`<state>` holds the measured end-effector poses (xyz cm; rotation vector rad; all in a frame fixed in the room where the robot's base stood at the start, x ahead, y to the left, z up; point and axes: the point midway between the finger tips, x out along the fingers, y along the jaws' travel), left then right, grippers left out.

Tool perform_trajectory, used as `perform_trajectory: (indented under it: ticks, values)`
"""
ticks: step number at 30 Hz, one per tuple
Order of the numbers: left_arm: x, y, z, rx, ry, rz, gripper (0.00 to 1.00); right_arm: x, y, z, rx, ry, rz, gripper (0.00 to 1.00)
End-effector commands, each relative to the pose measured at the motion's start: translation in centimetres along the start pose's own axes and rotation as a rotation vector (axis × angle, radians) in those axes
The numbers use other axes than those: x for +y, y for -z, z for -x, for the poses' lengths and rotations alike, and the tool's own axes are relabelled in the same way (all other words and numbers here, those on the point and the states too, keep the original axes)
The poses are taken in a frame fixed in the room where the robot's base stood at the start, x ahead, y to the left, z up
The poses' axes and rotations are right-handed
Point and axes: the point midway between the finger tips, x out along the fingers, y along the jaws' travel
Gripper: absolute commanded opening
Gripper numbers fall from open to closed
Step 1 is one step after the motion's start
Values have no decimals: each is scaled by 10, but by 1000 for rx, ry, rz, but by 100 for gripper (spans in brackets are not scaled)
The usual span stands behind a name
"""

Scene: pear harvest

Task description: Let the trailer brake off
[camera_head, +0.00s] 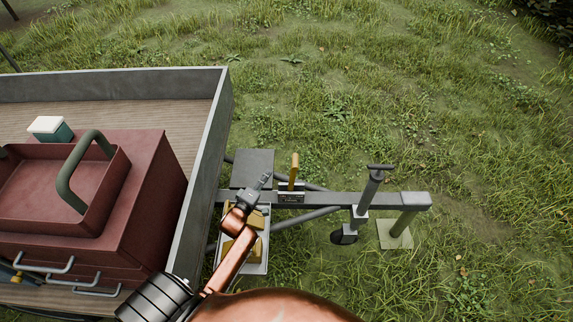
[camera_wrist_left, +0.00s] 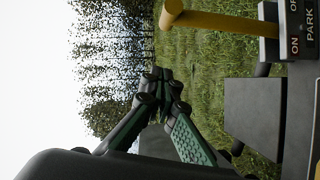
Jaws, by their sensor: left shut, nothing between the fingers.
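The trailer brake lever (camera_head: 295,166) is a yellow handle standing roughly upright from a small labelled plate (camera_head: 291,195) on the drawbar. In the left wrist view the lever (camera_wrist_left: 225,23) shows large at the top, with its rounded end to the left. The plate (camera_wrist_left: 297,45) there reads ON and PARK, with OF cut by the frame edge; the lever's foot looks nearer ON. My left gripper (camera_head: 266,177) is shut and empty, just left of the lever and apart from it. Its fingertips meet in the wrist view (camera_wrist_left: 160,74). My right gripper is not in view.
The drawbar (camera_head: 335,198) runs right from the trailer bed (camera_head: 203,150). A jockey wheel post (camera_head: 368,190) stands on it. A dark red toolbox (camera_head: 150,190) fills the trailer's left. Grass beyond is clear.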

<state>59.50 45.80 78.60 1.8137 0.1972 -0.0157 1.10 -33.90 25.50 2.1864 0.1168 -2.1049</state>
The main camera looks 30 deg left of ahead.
Motion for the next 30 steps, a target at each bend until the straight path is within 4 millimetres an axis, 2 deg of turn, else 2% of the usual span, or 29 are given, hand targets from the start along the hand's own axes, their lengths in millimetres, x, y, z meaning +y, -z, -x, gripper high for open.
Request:
perform_trajectory:
  ticks: [6, 10, 14, 25, 30]
  values:
    - [0, 0, 0, 0, 2, -2, 0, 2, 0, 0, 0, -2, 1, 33]
    - [-1, -1, -8, -1, 3, -3, 0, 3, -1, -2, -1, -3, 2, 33]
    - [-1, -1, -28, -1, 2, -3, 0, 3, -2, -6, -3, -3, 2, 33]
    - [-3, -1, -102, -1, 3, -4, 0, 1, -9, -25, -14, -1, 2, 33]
    - [-4, -26, -106, -1, 4, 0, 0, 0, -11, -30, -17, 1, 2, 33]
